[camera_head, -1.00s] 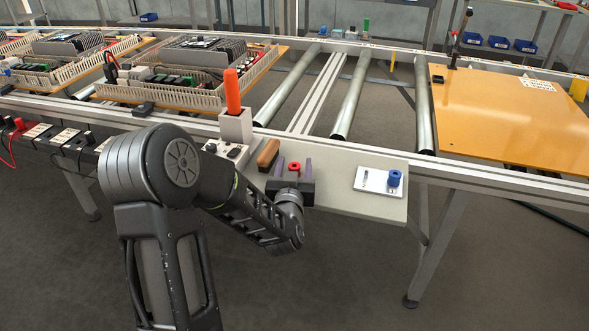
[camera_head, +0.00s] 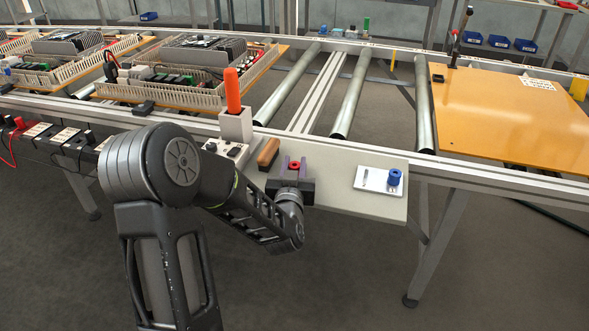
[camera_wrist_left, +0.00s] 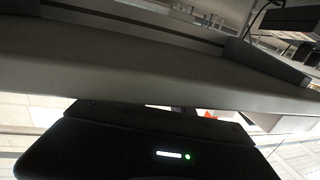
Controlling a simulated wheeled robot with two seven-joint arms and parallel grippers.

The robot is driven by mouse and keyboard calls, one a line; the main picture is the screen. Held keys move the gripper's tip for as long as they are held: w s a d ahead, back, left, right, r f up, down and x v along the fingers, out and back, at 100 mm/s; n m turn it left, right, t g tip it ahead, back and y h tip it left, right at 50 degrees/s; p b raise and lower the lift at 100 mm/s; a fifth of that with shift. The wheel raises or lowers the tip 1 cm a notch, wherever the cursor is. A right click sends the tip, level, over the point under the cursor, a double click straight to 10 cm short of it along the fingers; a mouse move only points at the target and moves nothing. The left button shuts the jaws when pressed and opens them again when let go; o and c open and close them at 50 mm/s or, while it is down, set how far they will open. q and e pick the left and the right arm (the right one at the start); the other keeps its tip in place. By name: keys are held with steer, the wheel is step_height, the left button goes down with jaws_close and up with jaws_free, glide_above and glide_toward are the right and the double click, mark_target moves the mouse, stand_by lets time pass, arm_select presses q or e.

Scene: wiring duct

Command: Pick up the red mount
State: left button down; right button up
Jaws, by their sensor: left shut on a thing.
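The red mount (camera_head: 294,166) is a small red ring-shaped piece over the left part of the pale shelf (camera_head: 345,200). My left gripper (camera_head: 294,167) is around it, with one purple finger on each side, and is shut on it. The gripper body hides whatever is below the mount, so I cannot tell whether it touches the shelf. The left wrist view shows my dark gripper body (camera_wrist_left: 150,150) with a green light, and the mount is not clearly visible there. My right gripper is not in view.
A blue piece (camera_head: 394,178) stands on a white plate (camera_head: 370,181) at the shelf's right. A brown block (camera_head: 268,152) lies just left of my gripper. An orange-handled tool (camera_head: 232,92) stands in a grey holder (camera_head: 236,127). The shelf's middle is clear.

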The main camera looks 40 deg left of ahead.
arm_select(q)
step_height(320, 180, up, 10)
steer(key=p, duration=0.2)
stand_by(0.4)
stand_by(0.5)
